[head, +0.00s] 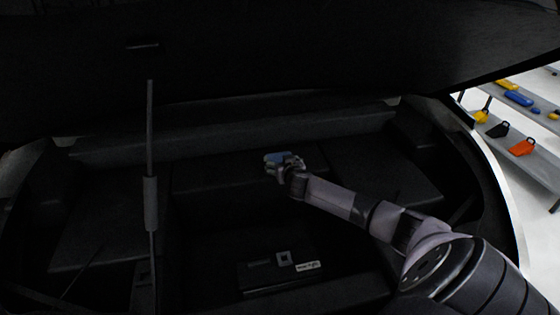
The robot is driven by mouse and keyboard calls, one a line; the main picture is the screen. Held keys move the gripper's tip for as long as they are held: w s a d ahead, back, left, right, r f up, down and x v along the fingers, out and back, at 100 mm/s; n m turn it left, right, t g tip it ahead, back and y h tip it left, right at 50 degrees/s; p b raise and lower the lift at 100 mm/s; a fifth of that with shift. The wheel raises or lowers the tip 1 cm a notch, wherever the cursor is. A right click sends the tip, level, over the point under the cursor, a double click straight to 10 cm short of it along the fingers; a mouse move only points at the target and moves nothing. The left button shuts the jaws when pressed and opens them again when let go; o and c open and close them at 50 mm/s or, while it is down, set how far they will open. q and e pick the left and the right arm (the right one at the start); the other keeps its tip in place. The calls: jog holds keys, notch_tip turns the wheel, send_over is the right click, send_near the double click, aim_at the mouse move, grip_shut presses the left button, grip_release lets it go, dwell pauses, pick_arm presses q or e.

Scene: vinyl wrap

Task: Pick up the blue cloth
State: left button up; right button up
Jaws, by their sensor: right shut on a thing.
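The blue cloth (276,157) is a small blue patch inside a dark, open vehicle compartment, near the middle of the head view. My right gripper (279,167) is shut on it, with the fingers partly covering it. My right arm reaches in from the lower right. How much of the cloth lies hidden behind the fingers cannot be seen. My left gripper does not show.
A raised dark lid (300,50) spans the top. A thin upright prop rod (151,205) stands left of the gripper. A box with labels (283,270) lies in the compartment below. A shelf (520,140) with coloured tools stands outside at right.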

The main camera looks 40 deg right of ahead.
jog(key=shift+r, duration=0.15)
jog(key=shift+s+a+r, duration=0.1)
jog(key=shift+s+r, duration=0.05)
notch_tip(320, 180, up, 7)
jog(key=s+a+b, duration=0.1)
jog(key=s+a, duration=0.3)
jog(key=s, duration=0.4)
jog(key=s+a, duration=0.5)
jog(key=s, duration=0.4)
jog(key=shift+a+f+b, duration=0.25)
jog(key=shift+b, duration=0.15)
jog(key=a+f+n+t+y, duration=0.1)
jog(key=a+f+n+y, duration=0.2)
jog(key=a+n+y, duration=0.8)
jog(key=s+a+r+n+g+y, duration=0.2)
jog(key=a+r+y, duration=0.1)
jog(key=a, duration=0.4)
jog(key=s+a+r+n+g+y+p, duration=0.1)
jog(key=s+a+r+n+g+y, duration=0.1)
jog(key=a+r, duration=0.4)
jog(key=shift+s+a+r+n+g+y, duration=0.2)
jog(key=shift+s+a+n+g+y, duration=0.2)
jog(key=shift+a+n+y, duration=0.4)
